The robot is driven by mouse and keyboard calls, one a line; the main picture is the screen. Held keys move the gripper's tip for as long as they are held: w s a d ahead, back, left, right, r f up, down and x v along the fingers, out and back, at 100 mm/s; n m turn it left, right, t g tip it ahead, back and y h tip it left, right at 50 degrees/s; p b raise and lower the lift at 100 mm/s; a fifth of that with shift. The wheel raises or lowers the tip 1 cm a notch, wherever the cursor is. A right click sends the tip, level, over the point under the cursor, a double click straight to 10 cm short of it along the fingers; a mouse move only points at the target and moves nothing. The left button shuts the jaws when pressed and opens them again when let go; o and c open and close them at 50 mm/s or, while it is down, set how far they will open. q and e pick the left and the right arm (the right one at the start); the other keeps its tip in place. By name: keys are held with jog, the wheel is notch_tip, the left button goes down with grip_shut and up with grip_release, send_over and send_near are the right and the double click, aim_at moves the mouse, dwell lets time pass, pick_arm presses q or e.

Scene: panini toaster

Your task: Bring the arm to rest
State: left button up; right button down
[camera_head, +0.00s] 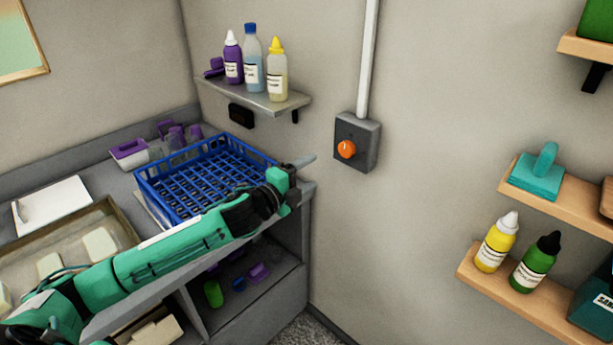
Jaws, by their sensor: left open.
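My left arm comes in from the lower left and reaches across the front of the counter. My left gripper (297,168) is at its end, near the counter's right corner, in front of the blue crate's right side. Its jaws are open and I see nothing held between them. The fingers point to the right, towards the wall. My right arm and right gripper are not in view. No panini toaster shows in this view.
A blue crate (156,191) stands on the counter behind my arm. A wall shelf (262,98) with several bottles hangs above. A grey switch box (358,142) with an orange knob is on the wall. Wooden shelves (512,301) are at the right; the middle wall area is free.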

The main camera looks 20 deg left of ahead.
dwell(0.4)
